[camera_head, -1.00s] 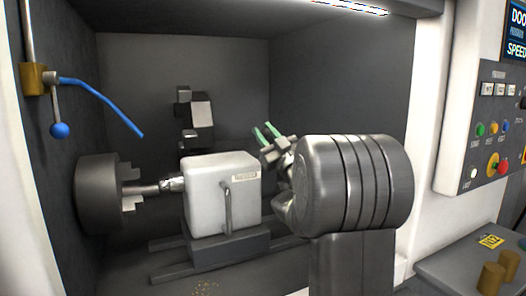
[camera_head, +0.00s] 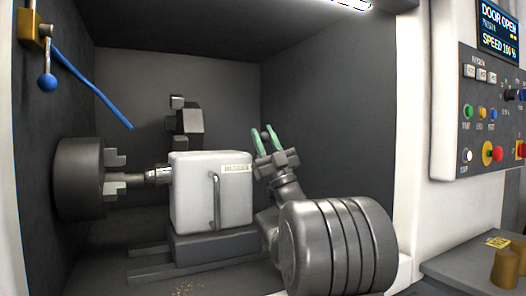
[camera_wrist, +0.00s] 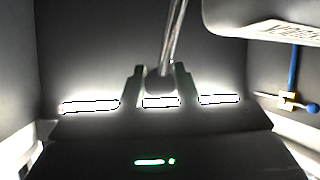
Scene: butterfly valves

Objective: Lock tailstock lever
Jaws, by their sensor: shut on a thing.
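The pale tailstock (camera_head: 190,195) stands on its dark base, with a bent metal handle (camera_head: 216,205) on its front face. My gripper (camera_head: 268,140), with green fingers, points up just right of the tailstock. The fingers close around a dark ball knob (camera_head: 267,131). In the wrist view my gripper (camera_wrist: 160,76) has one finger on each side of the knob (camera_wrist: 160,79). A thin metal lever rod (camera_wrist: 173,38) runs up from it in that view. The tailstock (camera_wrist: 260,18) shows upside down there. The lever's pivot is hidden.
The chuck (camera_head: 80,180) and workpiece are left of the tailstock. A dark tool post (camera_head: 188,125) stands behind. A blue hose (camera_head: 92,88) and blue-ball valve handle (camera_head: 47,82) hang at upper left. The control panel (camera_head: 485,125) is outside, at right.

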